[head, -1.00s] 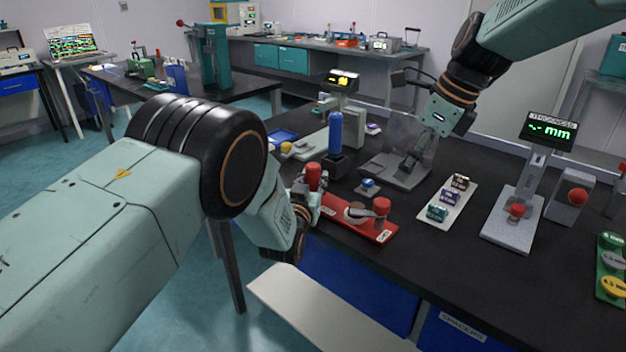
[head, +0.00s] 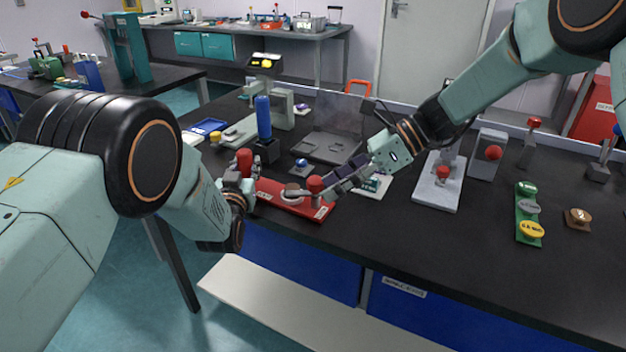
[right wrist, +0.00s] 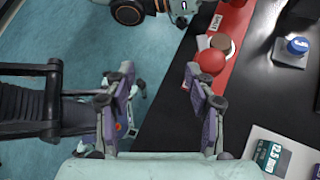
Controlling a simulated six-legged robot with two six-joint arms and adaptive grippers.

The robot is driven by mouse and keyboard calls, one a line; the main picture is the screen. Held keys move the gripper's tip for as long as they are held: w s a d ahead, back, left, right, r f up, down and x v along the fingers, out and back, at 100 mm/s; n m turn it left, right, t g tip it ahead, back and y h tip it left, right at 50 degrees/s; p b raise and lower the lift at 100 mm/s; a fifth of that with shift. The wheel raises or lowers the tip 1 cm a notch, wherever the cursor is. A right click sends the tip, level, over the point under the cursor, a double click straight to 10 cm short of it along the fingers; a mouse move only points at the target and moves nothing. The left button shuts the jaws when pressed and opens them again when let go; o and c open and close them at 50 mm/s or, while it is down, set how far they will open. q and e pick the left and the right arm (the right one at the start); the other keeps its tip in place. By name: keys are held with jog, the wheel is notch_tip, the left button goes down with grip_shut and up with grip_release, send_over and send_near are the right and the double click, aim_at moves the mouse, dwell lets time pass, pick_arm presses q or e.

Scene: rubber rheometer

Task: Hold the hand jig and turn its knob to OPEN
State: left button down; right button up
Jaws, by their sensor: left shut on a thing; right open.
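The hand jig is a red plate (head: 315,211) near the table's front edge, with a red upright handle (head: 244,160) at its left end. A red knob (head: 315,184) and a brown disc stand on it; the plate also shows in the right wrist view (right wrist: 222,73). My left gripper (head: 241,180) is shut on the red handle; its fingers are partly hidden. My right gripper (head: 336,184) is open and empty, close to the knob. In the right wrist view the knob (right wrist: 211,61) lies beside the right-hand finger, outside the gap between the fingers.
A blue cylinder (head: 263,117) stands behind the jig. A small blue-knobbed block (head: 300,165) and a clear-shielded grey device (head: 330,150) are behind it. A labelled block tray (head: 374,186) sits under my right gripper. A grey gauge stand (head: 438,190) is further right.

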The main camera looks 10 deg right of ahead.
aim_at(315, 179)
jog(key=y, duration=0.1)
jog(key=d+f+t+y, duration=0.1)
jog(key=shift+s+d+f+t+y, duration=0.2)
jog(key=shift+s+t+y, duration=0.1)
jog(key=shift+y, duration=0.1)
jog(key=d+t, duration=0.2)
jog(key=d+f+m+t+y, duration=0.1)
jog(key=t, duration=0.1)
jog(key=w+d+f+m+t+y, duration=0.1)
jog(key=d+t, duration=0.1)
jog(key=shift+d+f, duration=0.15)
jog(key=shift+d, duration=0.2)
jog(key=shift+w+d+f+t, duration=0.1)
jog(key=shift+d+t, duration=0.1)
jog(key=shift+t, duration=0.1)
jog(key=shift+w, duration=0.1)
jog(key=x, duration=1.1)
jog(key=shift+w+a, duration=0.25)
jog(key=shift+a, duration=0.05)
grip_shut()
